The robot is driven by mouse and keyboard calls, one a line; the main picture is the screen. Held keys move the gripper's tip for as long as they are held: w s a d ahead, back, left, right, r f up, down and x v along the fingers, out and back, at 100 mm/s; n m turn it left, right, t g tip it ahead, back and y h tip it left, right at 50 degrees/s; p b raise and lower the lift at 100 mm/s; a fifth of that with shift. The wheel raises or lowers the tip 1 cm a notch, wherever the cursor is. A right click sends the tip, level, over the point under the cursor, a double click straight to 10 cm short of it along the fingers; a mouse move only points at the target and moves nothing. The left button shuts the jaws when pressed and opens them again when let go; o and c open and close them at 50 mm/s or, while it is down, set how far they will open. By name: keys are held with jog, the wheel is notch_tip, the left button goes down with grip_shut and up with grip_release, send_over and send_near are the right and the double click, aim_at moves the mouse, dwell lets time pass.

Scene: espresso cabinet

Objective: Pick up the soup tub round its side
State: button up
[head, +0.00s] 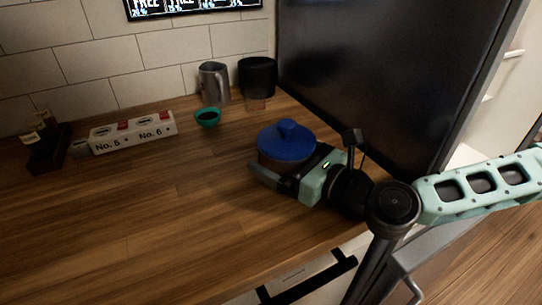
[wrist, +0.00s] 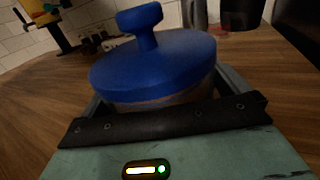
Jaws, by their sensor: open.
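The soup tub (head: 287,143) stands upright on the wooden counter, with a blue lid and round knob and a brownish body. In the wrist view the tub (wrist: 152,70) fills the middle, its lid hiding most of its body. My gripper (head: 280,166) is open and low at the tub's side, with one dark finger along the near side. In the wrist view, parts of the fingers show left and right of the body, beyond the dark crossbar. The fingertips are hidden behind the tub, and I cannot tell whether either finger touches it.
A dark upright panel (head: 365,75) rises close behind and right of the tub. A teal bowl (head: 207,118), a metal pitcher (head: 214,82) and a black container (head: 258,77) stand further back. A white numbered block (head: 133,133) is at the left. The counter's front left is clear.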

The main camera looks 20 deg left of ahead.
jog(key=c, duration=1.1)
